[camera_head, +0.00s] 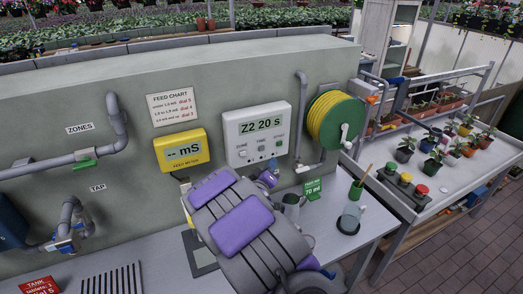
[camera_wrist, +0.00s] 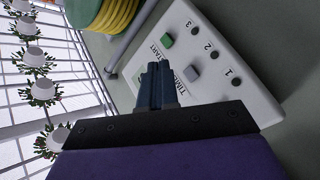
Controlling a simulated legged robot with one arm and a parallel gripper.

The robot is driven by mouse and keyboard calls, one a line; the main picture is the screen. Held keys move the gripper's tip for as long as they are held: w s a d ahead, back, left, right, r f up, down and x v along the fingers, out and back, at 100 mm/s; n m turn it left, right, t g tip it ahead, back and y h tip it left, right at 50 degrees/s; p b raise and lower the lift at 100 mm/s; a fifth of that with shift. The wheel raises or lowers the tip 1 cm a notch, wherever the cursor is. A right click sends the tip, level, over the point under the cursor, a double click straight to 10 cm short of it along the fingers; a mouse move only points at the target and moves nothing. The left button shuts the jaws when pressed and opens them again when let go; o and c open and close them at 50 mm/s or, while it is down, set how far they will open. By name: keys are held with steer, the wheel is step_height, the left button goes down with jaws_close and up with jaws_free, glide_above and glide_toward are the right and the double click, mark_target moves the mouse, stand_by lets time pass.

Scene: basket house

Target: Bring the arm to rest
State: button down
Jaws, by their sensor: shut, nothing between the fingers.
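My arm, with purple panels, reaches up from the lower middle of the head view toward the white timer box (camera_head: 258,131) on the grey wall. The box reads "Z2 20 s" and has buttons below its display. In the wrist view my gripper (camera_wrist: 158,72) is shut and empty. Its dark blue fingers lie together in front of the timer box (camera_wrist: 232,68), close to a green button (camera_wrist: 167,40) and a grey button (camera_wrist: 191,67). I cannot tell whether the fingertips touch the box. In the head view the arm largely hides the gripper.
A yellow feed meter (camera_head: 181,148) and a green hose reel (camera_head: 335,120) flank the timer box. Pipes run along the wall. A jug (camera_head: 350,215) and a green card (camera_head: 313,188) stand on the bench right of my arm. Potted plants (camera_head: 432,139) fill another bench at right.

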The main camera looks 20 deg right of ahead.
stand_by(0.4)
steer(key=s+a+f+m+g+y+b, duration=0.1)
steer(key=s+a+f+g+y+b, duration=0.2)
steer(key=s+a+g+y, duration=0.75)
steer(key=s+a+r+g+y+b, duration=0.1)
steer(key=s+a, duration=0.3)
steer(key=s, duration=1.4)
steer(key=s+a+r+g+y+b, duration=0.1)
steer(key=s+a+g, duration=0.2)
steer(key=s, duration=1.6)
steer(key=shift+s+a+g, duration=0.15)
steer(key=shift+a+g, duration=0.25)
steer(key=shift+g, duration=0.05)
steer(key=shift+y, duration=0.25)
